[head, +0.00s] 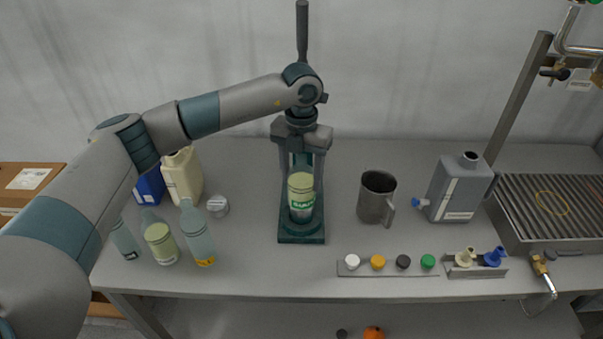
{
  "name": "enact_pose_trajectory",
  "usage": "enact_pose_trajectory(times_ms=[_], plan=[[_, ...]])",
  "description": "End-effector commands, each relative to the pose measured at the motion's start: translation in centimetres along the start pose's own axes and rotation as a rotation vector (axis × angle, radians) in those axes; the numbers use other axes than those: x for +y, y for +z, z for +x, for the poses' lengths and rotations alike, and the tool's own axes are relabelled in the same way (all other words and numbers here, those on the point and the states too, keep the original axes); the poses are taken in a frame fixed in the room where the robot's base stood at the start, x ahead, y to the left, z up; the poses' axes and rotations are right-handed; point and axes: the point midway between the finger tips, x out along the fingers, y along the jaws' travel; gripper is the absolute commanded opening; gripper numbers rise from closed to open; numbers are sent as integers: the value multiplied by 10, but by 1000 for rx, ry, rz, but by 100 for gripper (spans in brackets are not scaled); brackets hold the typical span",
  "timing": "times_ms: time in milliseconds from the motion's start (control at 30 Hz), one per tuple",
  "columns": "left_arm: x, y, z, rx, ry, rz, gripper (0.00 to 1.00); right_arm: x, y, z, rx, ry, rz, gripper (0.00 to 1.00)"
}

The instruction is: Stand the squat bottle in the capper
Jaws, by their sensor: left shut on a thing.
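The capper (289,236) is a dark teal stand with a base plate, an upright column and a tall lever, at the middle of the bench. A bottle with a green label and pale yellow-green contents (301,193) is upright over its base plate, in front of the column. It seems to be the squat bottle. My left gripper (303,150) is above it, pointing down and shut on its upper part. The bottle's neck is hidden by the gripper. I cannot tell whether its bottom touches the base plate. My right gripper is not in view.
Several bottles (197,236) stand at the left, near a cream jug (183,178) and a small round tin (218,206). A metal mug (376,198) and grey canister (459,188) stand right of the capper. A strip of coloured caps (378,262) lies along the front edge.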

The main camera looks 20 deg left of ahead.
Motion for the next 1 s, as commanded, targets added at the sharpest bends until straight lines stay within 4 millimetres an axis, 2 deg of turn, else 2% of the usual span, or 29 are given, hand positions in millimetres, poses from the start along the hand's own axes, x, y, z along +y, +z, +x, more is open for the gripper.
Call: enact_pose_trajectory(times_ms=[100, 200, 700, 733, 800, 1000], plan=[[5, 13, -3, 1, 0, 0, 25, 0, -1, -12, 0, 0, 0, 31], [4, 12, 7, 1, -1, 1, 25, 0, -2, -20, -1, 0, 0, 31], [5, 12, 18, -1, -1, 1, 25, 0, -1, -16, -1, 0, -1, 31], [5, 12, 18, 0, 0, 1, 58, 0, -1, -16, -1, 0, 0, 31], [5, 12, 17, 0, 0, 1, 74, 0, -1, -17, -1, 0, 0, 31], [5, 12, 17, 0, 0, 1, 74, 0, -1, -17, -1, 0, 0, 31]])
